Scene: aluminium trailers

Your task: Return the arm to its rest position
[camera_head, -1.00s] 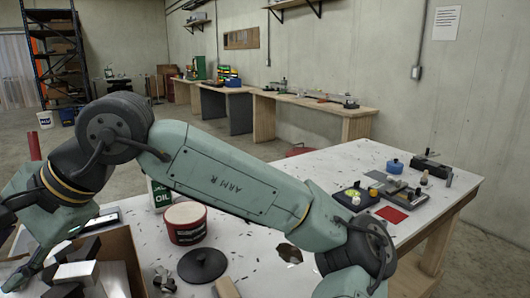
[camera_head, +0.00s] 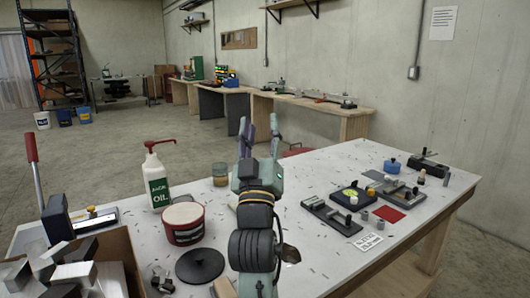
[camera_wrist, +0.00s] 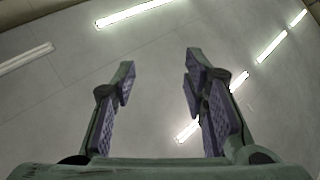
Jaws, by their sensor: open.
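My gripper (camera_head: 259,138) points upward above the middle of the white table (camera_head: 320,172) in the head view, with my forearm and wrist below it. In the wrist view the two fingers (camera_wrist: 158,95) stand well apart with nothing between them. Behind them only the grey ceiling and its strip lights show. My gripper holds nothing. The lower part of my arm runs out of the bottom of the head view.
Left of my arm stand a white oil bottle (camera_head: 157,180), a red tub (camera_head: 183,223), a black lid (camera_head: 200,265) and a box of metal blocks (camera_head: 110,245). Right of it lie small fixtures (camera_head: 333,215) and a red card (camera_head: 390,213). The air around my gripper looks clear.

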